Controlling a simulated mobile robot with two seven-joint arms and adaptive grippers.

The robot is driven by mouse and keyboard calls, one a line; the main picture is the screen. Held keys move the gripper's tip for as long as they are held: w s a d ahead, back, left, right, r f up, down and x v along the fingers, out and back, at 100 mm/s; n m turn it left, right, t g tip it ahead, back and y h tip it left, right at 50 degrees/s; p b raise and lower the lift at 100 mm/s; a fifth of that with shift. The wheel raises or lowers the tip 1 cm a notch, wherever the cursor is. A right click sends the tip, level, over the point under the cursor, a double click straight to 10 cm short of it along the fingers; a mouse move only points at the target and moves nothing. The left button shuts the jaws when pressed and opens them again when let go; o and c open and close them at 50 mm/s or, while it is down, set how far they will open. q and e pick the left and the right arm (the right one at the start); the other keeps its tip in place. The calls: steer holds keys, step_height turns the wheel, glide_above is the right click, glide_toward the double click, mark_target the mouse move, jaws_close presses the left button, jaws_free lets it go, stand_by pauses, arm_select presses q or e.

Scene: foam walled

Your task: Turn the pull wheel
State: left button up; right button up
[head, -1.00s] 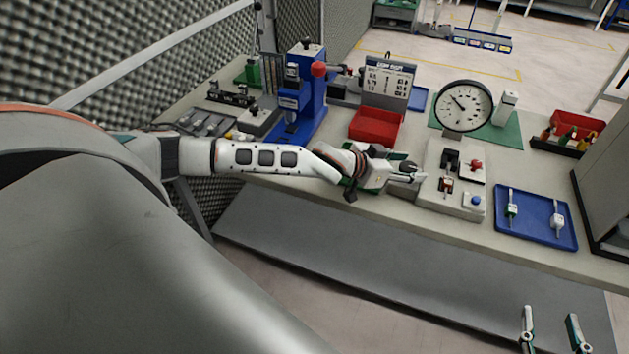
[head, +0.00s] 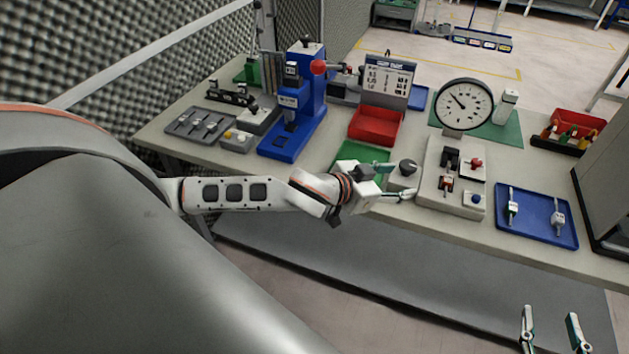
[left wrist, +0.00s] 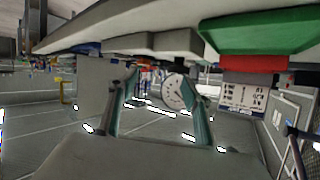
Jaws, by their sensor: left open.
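The pull wheel, a dark round knob (head: 408,167), sits on a small grey block at the left side of the grey test fixture (head: 433,181). A round white dial gauge (head: 463,102) stands behind the fixture. My left gripper (head: 404,180) is open and empty at the near left of the knob, one finger to its left and one in front of it. I cannot tell whether a finger touches it. In the left wrist view the open fingers (left wrist: 165,105) show with the gauge (left wrist: 173,90) between them; I cannot make out the knob there. My right gripper (head: 551,333) is open and empty at the bottom right.
A green mat (head: 360,153) lies left of the knob, with a red bin (head: 374,128) behind it. A blue press (head: 303,105) stands further left. A blue tray (head: 536,216) with two tools is on the right. The fixture carries a red knob (head: 477,162) and a blue button.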

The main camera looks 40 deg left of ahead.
arm_select(q)
steer(key=shift+s+d+f, duration=0.25)
steer(key=shift+s+d, duration=0.3)
steer(key=shift+s, duration=0.35)
steer(key=s+a+f+g+y, duration=0.1)
steer(key=s+a+f+y, duration=0.2)
steer(key=s+a+f, duration=0.2)
steer(key=s+a+f+m+g+y, duration=0.1)
steer(key=s+a+f+g+y, duration=0.1)
steer(key=s+a+f, duration=0.3)
steer(key=shift+s+f+y+b, duration=0.5)
steer(key=shift+s+f, duration=1.35)
steer(key=shift+s, duration=1.7)
arm_select(e)
steer(key=shift+f, duration=0.3)
arm_select(q)
steer(key=shift+a, duration=0.1)
